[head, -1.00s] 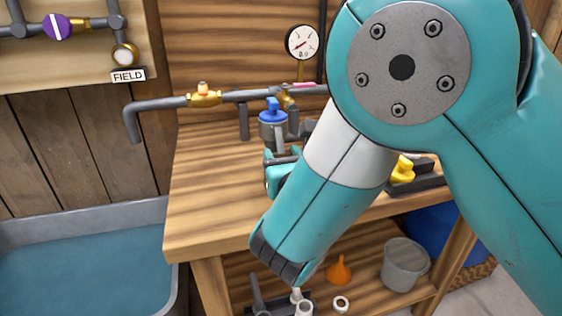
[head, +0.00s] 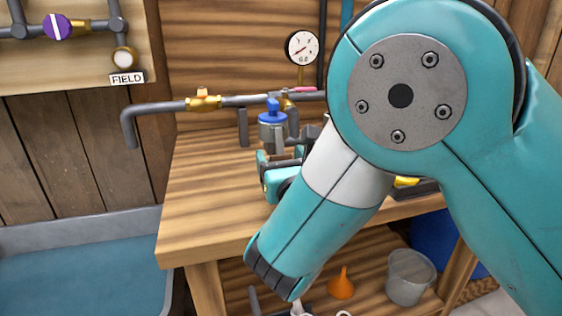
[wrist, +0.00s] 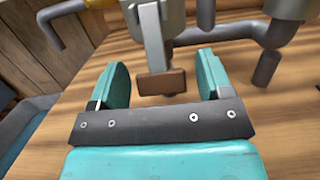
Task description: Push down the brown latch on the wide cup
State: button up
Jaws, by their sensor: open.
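The wide cup (head: 271,130), a grey cup with a blue knob on top, hangs on the pipework above the workbench. The brown latch (wrist: 162,82) shows in the wrist view as a small block at the lower end of a grey lever hanging from the cup. My gripper (wrist: 162,68) is open, with one teal finger on each side of the latch and a visible gap on both sides. In the head view my gripper (head: 275,170) is just below the cup, partly hidden by my arm.
A grey pipe with a brass valve (head: 203,101) runs left from the cup. A gauge (head: 302,47) stands behind. The workbench (head: 205,205) is clear at left. A blue basin (head: 75,265) stands left, and a bucket (head: 410,278) and orange funnel (head: 341,284) sit below.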

jog(key=shift+s+f, duration=0.1)
jog(key=shift+s+f+b, duration=0.1)
jog(key=shift+s+b, duration=0.15)
jog(key=shift+b, duration=0.3)
jog(key=b+v, duration=1.6)
jog(key=shift+s+d, duration=0.25)
jog(key=shift+s, duration=0.1)
